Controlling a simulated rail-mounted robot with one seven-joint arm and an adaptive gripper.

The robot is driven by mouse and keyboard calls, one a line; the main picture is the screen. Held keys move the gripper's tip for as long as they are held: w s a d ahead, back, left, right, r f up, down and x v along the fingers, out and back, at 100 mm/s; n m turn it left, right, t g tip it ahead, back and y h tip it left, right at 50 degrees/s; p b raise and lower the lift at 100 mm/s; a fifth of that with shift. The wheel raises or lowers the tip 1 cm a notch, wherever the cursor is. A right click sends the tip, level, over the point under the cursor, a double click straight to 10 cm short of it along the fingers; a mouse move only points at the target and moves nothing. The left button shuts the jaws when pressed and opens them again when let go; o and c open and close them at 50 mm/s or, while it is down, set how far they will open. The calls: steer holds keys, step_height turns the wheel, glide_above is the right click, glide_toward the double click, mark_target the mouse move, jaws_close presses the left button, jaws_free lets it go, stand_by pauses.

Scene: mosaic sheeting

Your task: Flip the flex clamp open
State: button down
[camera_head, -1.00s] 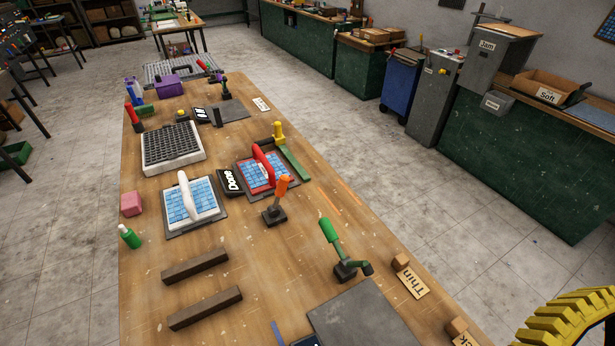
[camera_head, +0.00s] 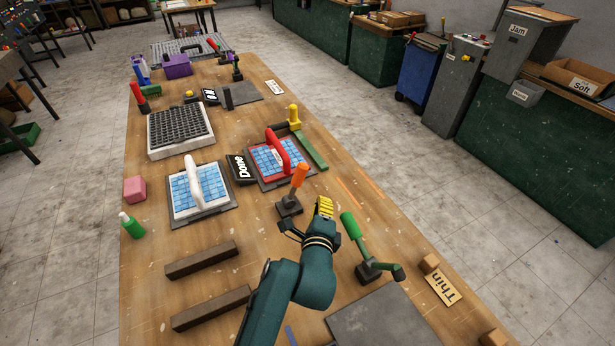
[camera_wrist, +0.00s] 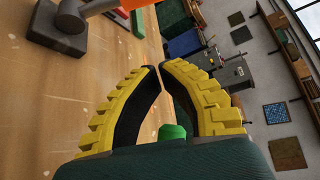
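My gripper (camera_head: 325,207) is above the table between an orange-handled toggle clamp (camera_head: 291,190) on its left and a green-handled one (camera_head: 357,240) on its right. No readable label shows which is the flex clamp. In the wrist view the ridged yellow fingers (camera_wrist: 158,69) bow outward with their tips nearly together and nothing between the tips. A green rounded end (camera_wrist: 172,132) shows in the gap near the palm. The orange handle (camera_wrist: 105,7) and its dark base (camera_wrist: 62,30) show at top left, apart from the fingers.
Two dark bars (camera_head: 200,259) lie at left. A red-handled float (camera_head: 279,150) and white-handled float (camera_head: 194,185) sit farther back.

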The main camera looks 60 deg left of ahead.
mark_target(295, 186)
steer(key=b+x, duration=0.3)
steer(key=x, duration=0.7)
steer(key=shift+s+a+r+p, duration=0.1)
steer(key=shift+s+r+p, duration=0.2)
steer(key=shift+s, duration=0.6)
steer(key=shift+s+a+r+p, duration=0.15)
steer(key=shift+s+r, duration=0.3)
steer(key=shift+s, duration=0.4)
steer(key=shift+d, duration=0.15)
